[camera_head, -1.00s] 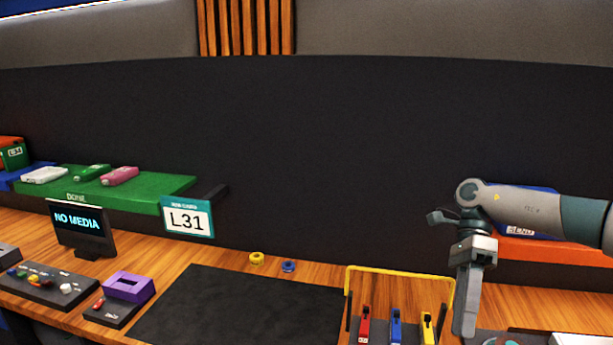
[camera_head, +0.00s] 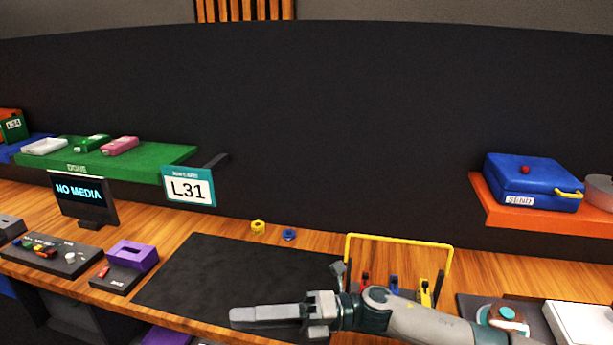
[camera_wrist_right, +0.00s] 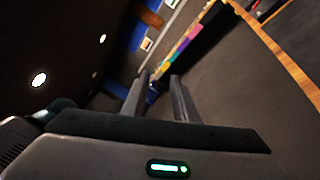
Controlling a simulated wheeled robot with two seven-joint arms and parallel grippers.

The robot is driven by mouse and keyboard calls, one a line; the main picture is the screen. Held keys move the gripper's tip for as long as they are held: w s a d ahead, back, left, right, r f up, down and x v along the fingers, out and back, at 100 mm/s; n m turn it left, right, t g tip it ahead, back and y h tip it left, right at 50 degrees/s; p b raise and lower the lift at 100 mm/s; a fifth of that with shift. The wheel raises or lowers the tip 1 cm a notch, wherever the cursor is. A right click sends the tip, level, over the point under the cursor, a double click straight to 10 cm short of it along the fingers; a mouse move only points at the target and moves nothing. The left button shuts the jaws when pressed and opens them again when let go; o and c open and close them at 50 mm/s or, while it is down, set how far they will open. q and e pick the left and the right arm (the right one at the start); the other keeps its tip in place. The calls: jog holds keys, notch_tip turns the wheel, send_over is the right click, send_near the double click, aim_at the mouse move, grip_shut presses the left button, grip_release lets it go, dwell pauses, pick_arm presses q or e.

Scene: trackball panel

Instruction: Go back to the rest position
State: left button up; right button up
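My right gripper (camera_head: 240,317) is low at the front of the head view, pointing left, over the front edge of the dark mat (camera_head: 225,272). In the right wrist view its two fingers (camera_wrist_right: 157,90) stand apart with nothing held between them. My right forearm comes in from the lower right and hides part of the desk front. The trackball panel (camera_head: 508,314) lies right of the levers, partly behind my arm. My left gripper is not in view.
A yellow frame (camera_head: 400,239) stands around red, blue and yellow levers just behind my right arm. A blue SEND case (camera_head: 532,184) sits on an orange shelf (camera_head: 480,203). A green shelf (camera_head: 165,158) holds several small devices. A purple holder (camera_head: 133,256) stands left of the mat.

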jog(key=w+d+m+t+h, duration=0.1)
jog(key=w+d+m+t, duration=0.15)
jog(key=m+t, duration=0.65)
jog(key=w+d+m+t+h, duration=0.1)
jog(key=w+m+t, duration=0.2)
jog(key=m+t, duration=0.55)
jog(key=s+d+f+m+h, duration=0.2)
jog(key=d+f+m+h, duration=0.95)
jog(key=f+m, duration=0.2)
jog(key=s+d+f+m+g+h, duration=0.4)
jog(key=s+d+f+m+g, duration=0.25)
jog(key=s+d+f, duration=0.5)
jog(key=s+d+f+m+g+h, duration=0.1)
jog(key=s+d+f+m+g, duration=0.15)
jog(key=s, duration=0.65)
jog(key=s+d+f+m+g, duration=0.1)
jog(key=s+d+f+g, duration=0.2)
jog(key=s, duration=0.6)
notch_tip(320, 180, down, 31)
jog(key=s+b, duration=0.1)
jog(key=b, duration=0.2)
jog(key=s+d+f+b, duration=0.1)
jog(key=s+d+f, duration=0.1)
jog(key=s+f, duration=0.7)
jog(key=s+d+f+g+b, duration=0.1)
jog(key=s+f, duration=0.8)
jog(key=f, duration=0.2)
jog(key=shift+d, duration=0.35)
